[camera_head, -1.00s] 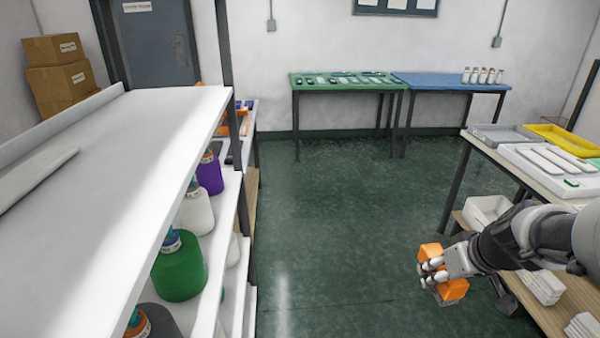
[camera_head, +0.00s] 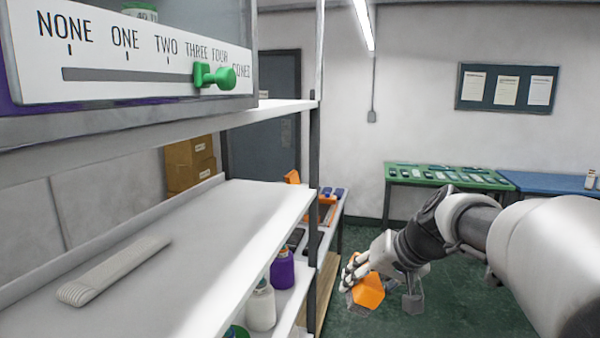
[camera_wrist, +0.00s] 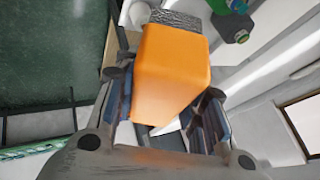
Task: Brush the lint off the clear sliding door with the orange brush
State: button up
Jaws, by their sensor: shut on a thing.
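The orange brush (camera_head: 367,291) is a blocky orange piece held in my gripper (camera_head: 354,280), at the lower middle of the head view. In the wrist view the brush (camera_wrist: 172,75) sits between the two fingers of my gripper (camera_wrist: 165,112), with a grey textured face (camera_wrist: 176,20) at its far end. My gripper is shut on it, in front of and to the right of the shelf unit, clear of the shelf. I cannot make out a clear sliding door or any lint in these frames.
A white shelf (camera_head: 200,240) fills the left, with a pale ribbed strip (camera_head: 112,270) on it. Above is a panel with a green slider knob (camera_head: 214,76). A green table (camera_head: 440,177) stands at the back.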

jog(key=s+a+r+m+t+y+p, duration=0.2)
jog(key=a+r+y+p, duration=0.3)
jog(key=r, duration=1.3)
jog(key=s+a+r+m+t+p, duration=0.25)
jog(key=r+p, duration=0.45)
jog(key=r, duration=1.1)
jog(key=s+a+r+m+t+y+p, duration=0.2)
jog(key=a+r+m+t+y+p, duration=0.3)
jog(key=r, duration=1.3)
jog(key=w+a+n+g+h+p, duration=0.2)
jog(key=a, duration=0.3)
jog(key=s+a+f, duration=0.1)
jog(key=s+a, duration=0.3)
jog(key=s, duration=0.9)
jog(key=shift+f+b, duration=0.25)
jog(key=shift+b, duration=0.2)
jog(key=shift+a, duration=0.1)
jog(key=shift+w+a, duration=0.3)
jog(key=shift+a, duration=0.6)
jog(key=shift+w, duration=0.1)
